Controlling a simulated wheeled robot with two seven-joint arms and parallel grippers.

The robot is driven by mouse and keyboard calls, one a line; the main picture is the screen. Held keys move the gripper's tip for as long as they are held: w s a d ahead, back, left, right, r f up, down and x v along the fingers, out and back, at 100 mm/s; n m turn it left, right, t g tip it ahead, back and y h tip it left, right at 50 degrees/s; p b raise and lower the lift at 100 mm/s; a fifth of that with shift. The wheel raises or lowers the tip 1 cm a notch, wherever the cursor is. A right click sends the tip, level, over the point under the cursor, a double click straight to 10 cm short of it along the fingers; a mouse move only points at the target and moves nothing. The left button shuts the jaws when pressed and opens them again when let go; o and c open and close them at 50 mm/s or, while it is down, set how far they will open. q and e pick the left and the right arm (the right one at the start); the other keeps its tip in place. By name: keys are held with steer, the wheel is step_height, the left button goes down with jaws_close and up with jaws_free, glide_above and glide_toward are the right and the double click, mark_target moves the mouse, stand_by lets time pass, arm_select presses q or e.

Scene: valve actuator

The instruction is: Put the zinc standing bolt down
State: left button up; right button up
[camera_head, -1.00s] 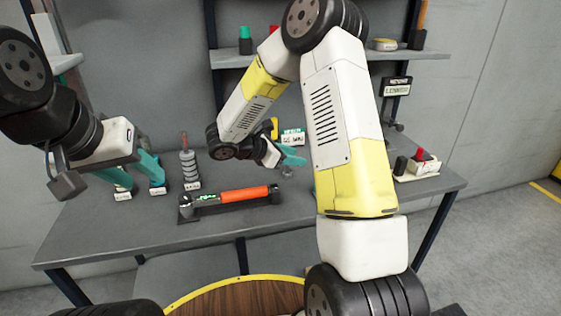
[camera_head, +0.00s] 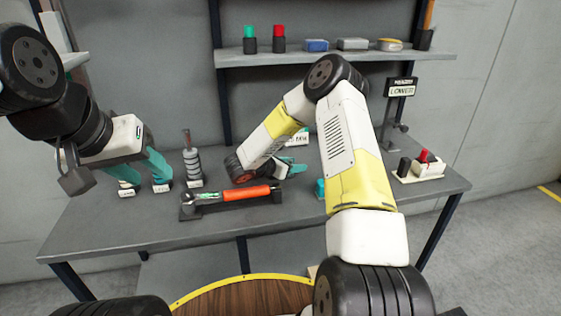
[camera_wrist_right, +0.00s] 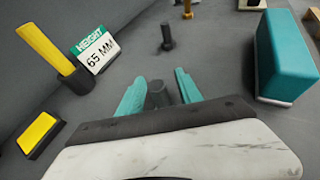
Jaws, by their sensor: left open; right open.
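In the right wrist view, a grey bolt-like cylinder (camera_wrist_right: 156,95) stands between the two teal fingers of my right gripper (camera_wrist_right: 160,84). The fingers are spread with a visible gap on each side of it. Its lower end is hidden, so I cannot tell how it meets the table. A second dark bolt (camera_wrist_right: 167,38) stands upright on the table just beyond the fingertips. In the head view my right gripper (camera_head: 294,168) is low over the table, partly hidden by its own wrist. My left gripper (camera_head: 143,178) is open at the table's left side, near small labelled items.
An orange-handled tool (camera_head: 240,195) lies on a dark holder at the table front. A "HEIGHT 65 MM" sign (camera_wrist_right: 94,48), a yellow-handled item (camera_wrist_right: 45,48) and a teal block (camera_wrist_right: 290,55) surround the right gripper. A shelf (camera_head: 340,58) hangs behind.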

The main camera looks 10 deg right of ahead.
steer(key=shift+w+d+f, duration=0.1)
steer(key=shift+d, duration=0.1)
jaws_close()
